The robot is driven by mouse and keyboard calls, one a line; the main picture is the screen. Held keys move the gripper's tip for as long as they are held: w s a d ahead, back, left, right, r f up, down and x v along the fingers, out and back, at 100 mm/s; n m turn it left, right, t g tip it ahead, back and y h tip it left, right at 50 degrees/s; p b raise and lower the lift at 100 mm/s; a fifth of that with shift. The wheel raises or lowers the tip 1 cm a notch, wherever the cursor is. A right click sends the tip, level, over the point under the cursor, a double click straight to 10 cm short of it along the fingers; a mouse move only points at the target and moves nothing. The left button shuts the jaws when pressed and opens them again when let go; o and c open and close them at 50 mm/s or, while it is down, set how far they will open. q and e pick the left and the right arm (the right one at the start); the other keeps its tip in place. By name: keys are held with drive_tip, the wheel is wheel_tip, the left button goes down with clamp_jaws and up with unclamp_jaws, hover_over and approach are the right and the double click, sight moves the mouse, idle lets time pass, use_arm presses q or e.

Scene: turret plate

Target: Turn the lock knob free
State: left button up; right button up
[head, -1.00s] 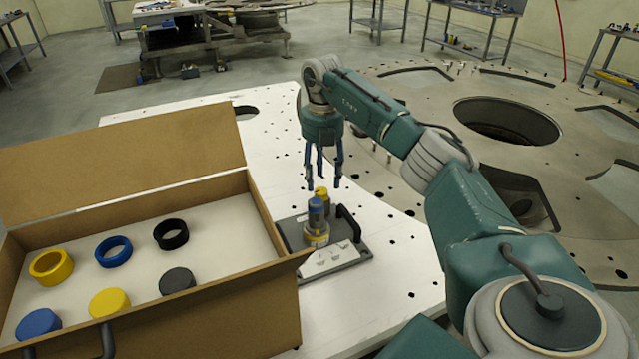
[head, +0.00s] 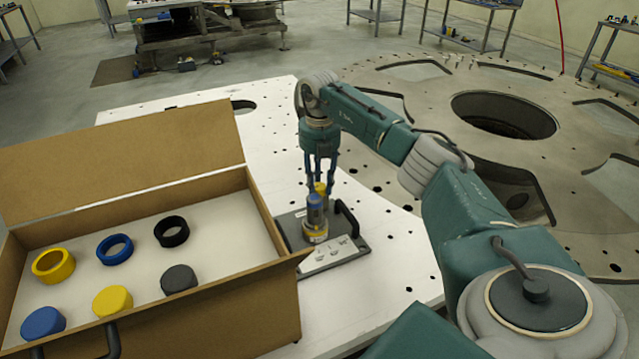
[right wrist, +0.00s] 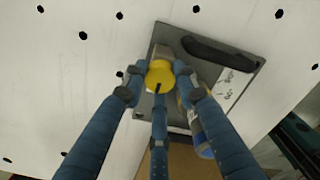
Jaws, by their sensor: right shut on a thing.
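The yellow lock knob (head: 320,188) stands at the back of a grey device plate (head: 352,246), behind a blue-topped cylinder (head: 315,214). My right gripper (head: 320,193) points straight down, its blue fingers closed around the knob. In the right wrist view the yellow knob (right wrist: 160,75) sits between the fingertips (right wrist: 158,82), and a dark mark shows on its top. The blue-topped cylinder partly hides the knob and fingertips in the head view. My left gripper is not in view.
A black handle (head: 347,217) rises on the plate's right side, close to the fingers. An open cardboard box (head: 240,310) with yellow, blue and black rings and caps stands at left. The white perforated table (head: 400,270) is clear to the right of the plate.

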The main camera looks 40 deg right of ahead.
drive_tip(key=shift+n, duration=0.4)
drive_tip(key=n, duration=0.3)
drive_tip(key=shift+r+n, duration=0.1)
drive_tip(key=shift+n, duration=0.2)
drive_tip(key=n, duration=0.4)
drive_tip(key=shift+n, duration=0.3)
drive_tip(key=n, duration=0.4)
drive_tip(key=shift+w, duration=0.1)
drive_tip(key=shift+n, duration=2.5)
drive_tip(key=o, duration=1.1)
drive_tip(key=shift+o, duration=0.2)
